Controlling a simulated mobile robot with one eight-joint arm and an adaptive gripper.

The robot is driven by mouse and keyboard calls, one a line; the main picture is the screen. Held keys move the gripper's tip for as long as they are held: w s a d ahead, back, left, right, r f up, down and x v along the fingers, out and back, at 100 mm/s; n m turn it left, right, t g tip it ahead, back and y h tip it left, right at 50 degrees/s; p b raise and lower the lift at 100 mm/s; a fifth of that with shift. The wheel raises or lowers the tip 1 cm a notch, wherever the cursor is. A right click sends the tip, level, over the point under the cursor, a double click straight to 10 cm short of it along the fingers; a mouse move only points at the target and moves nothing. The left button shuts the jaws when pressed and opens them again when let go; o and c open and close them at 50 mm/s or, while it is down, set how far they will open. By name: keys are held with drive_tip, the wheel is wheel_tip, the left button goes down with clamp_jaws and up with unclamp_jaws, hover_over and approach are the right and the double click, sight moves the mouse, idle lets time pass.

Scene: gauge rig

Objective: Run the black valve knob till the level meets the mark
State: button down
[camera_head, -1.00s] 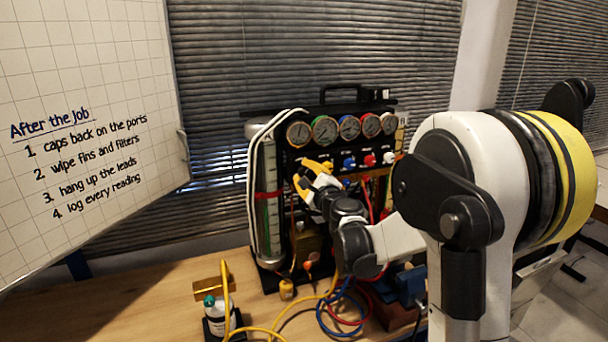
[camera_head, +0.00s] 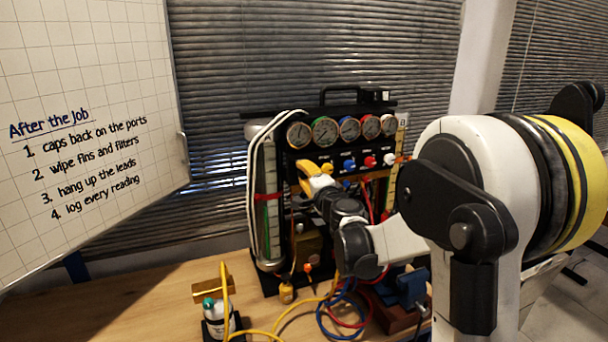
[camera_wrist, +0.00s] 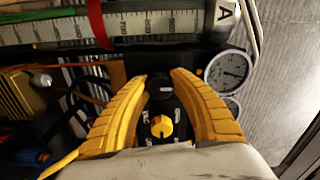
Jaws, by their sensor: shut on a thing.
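The black valve knob (camera_wrist: 160,86) sits between the yellow fingertips of my gripper (camera_wrist: 159,78) in the wrist view, and the fingers are shut on it. In the head view my gripper (camera_head: 306,176) reaches the left side of the gauge panel and hides the knob. The clear sight tube (camera_head: 268,215) stands upright left of the panel, with a scale and a red band (camera_head: 266,196) around it. In the wrist view the tube (camera_wrist: 150,25) lies across the top, with the red band (camera_wrist: 97,22) on it.
A row of several dials (camera_head: 325,131) and coloured knobs (camera_head: 349,164) lies close to my gripper. A yellow knob (camera_wrist: 161,127) is just below the black one in the wrist view. Hoses (camera_head: 338,311), a bottle (camera_head: 218,320) and a blue vise (camera_head: 406,287) occupy the bench.

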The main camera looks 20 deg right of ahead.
idle(0.5)
drive_tip(key=c, duration=1.1)
unclamp_jaws()
drive_tip(key=shift+o, duration=0.2)
drive_tip(key=s, duration=1.2)
drive_tip(key=shift+a, duration=0.2)
